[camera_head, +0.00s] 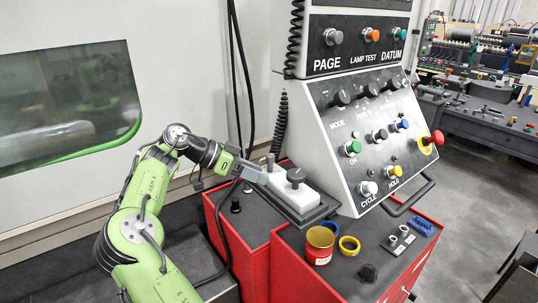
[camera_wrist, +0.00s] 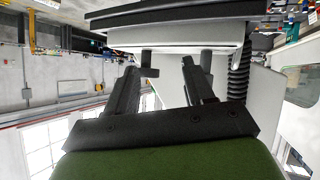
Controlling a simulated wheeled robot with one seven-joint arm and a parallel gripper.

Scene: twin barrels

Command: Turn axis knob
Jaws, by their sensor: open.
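A white control box (camera_head: 309,199) lies on a black base on the red cabinet. A black knob (camera_head: 295,177) stands on its top; no label on it is readable, so I cannot confirm it is the axis knob. My gripper (camera_head: 264,175) is at the box's left end, left of the black knob. In the wrist view my gripper (camera_wrist: 160,74) has its two fingers apart with nothing between them. The white box (camera_wrist: 175,36) fills the top there, with dark stubs (camera_wrist: 148,62) below it near the fingertips. Contact cannot be told.
A sloped control panel (camera_head: 370,130) with several knobs and buttons rises behind the box. A red-yellow tin (camera_head: 320,246), a yellow ring (camera_head: 349,246) and a blue part (camera_head: 421,226) lie on the red cabinet (camera_head: 290,262). A black coiled cable (camera_head: 281,125) hangs beside the panel.

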